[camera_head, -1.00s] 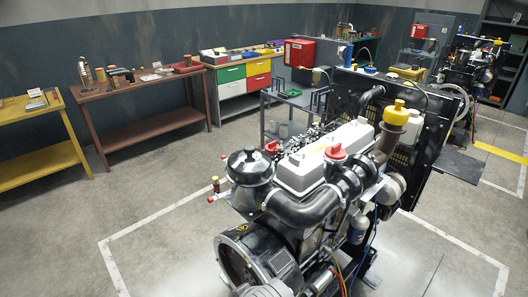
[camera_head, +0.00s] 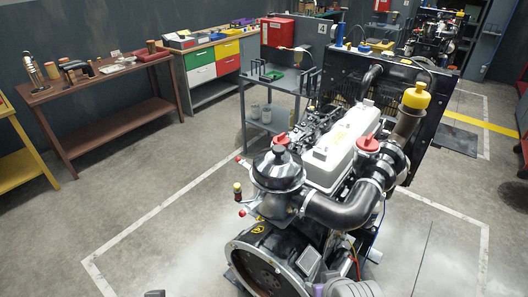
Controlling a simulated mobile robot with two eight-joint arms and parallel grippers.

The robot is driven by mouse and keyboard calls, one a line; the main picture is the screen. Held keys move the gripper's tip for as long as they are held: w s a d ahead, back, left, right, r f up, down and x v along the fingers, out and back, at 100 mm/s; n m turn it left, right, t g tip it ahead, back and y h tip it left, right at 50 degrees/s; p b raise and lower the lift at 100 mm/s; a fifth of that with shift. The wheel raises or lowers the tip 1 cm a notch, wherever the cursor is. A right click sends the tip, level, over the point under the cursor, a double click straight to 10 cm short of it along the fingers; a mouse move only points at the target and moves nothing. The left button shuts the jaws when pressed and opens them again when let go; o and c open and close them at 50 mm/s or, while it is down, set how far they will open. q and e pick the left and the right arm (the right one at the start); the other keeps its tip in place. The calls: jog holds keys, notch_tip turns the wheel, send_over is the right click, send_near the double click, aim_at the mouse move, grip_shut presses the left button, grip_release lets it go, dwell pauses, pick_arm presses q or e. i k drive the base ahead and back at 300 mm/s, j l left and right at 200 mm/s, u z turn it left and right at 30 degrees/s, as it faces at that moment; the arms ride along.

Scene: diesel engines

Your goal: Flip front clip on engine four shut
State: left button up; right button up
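The diesel engine (camera_head: 335,165) stands in the middle to right of the head view, with a white valve cover, a black round canister (camera_head: 278,170) at its near left and a black radiator panel (camera_head: 435,95) behind. A panel behind it bears a small sign (camera_head: 332,28) that seems to read 4. I cannot make out the front clip or whether it is open. No gripper fingers can be made out. A small dark piece at the bottom left edge and a grey piece at the bottom edge, in front of the engine, are cut off and unclear.
A grey metal cart (camera_head: 275,105) stands close behind the engine's left side. A brown bench (camera_head: 105,95), a yellow bench (camera_head: 18,160) and a coloured drawer cabinet (camera_head: 205,65) line the left wall. The floor left of the engine is clear inside white lines (camera_head: 160,205).

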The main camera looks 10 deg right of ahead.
aim_at(239, 160)
jog(key=i+j+z, duration=0.15)
jog(key=z, duration=0.15)
jog(key=i+j+z, duration=0.1)
jog(key=j+z, duration=0.2)
jog(key=i+j+z, duration=0.1)
jog(key=j+z, duration=0.2)
jog(key=j, duration=0.15)
jog(key=j+z, duration=0.25)
jog(key=j, duration=0.25)
jog(key=i+j+z, duration=0.1)
jog(key=j+z, duration=0.2)
jog(key=j, duration=0.25)
jog(key=k+j, duration=0.1)
jog(key=j, duration=0.25)
